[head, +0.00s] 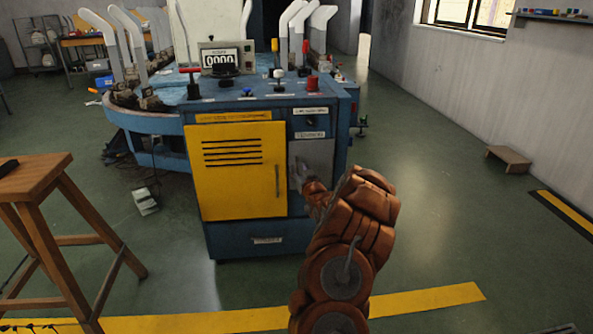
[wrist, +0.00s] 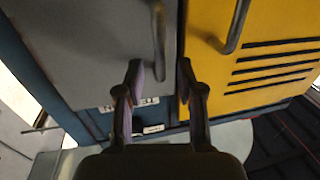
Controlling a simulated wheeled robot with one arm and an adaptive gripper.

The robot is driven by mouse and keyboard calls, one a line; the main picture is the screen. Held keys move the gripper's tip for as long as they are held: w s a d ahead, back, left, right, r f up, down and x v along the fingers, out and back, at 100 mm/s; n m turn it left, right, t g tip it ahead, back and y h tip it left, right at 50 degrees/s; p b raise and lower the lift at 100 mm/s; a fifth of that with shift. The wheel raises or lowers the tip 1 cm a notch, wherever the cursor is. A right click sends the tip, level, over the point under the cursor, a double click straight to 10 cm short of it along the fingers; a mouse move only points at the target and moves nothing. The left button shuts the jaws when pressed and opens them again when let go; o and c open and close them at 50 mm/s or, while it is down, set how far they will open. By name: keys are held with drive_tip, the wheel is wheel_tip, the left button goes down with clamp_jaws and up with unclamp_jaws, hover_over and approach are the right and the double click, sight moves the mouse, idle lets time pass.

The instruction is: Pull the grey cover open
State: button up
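The grey cover (head: 322,154) is a flat panel on the front of the blue machine, right of the yellow door. It looks shut. In the wrist view the cover (wrist: 95,45) fills the upper left, with its bar handle (wrist: 159,45) near its edge beside the yellow door. My gripper (wrist: 160,68) is open, with its fingers apart. The end of the grey handle shows between the fingertips; I cannot tell whether they touch it. In the head view my gripper (head: 299,176) is at the cover's left side, and my arm hides the cover's lower part.
The yellow door (head: 238,172) with its own handle (wrist: 236,28) is close beside my gripper. A drawer (head: 267,240) lies below. Knobs and a display (head: 220,59) stand on the machine top. A wooden stool (head: 40,172) is at left.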

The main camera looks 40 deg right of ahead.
drive_tip(key=shift+b+x, duration=0.3)
drive_tip(key=shift+x, duration=1.1)
drive_tip(key=shift+c, duration=0.2)
clamp_jaws()
drive_tip(key=shift+a, duration=0.15)
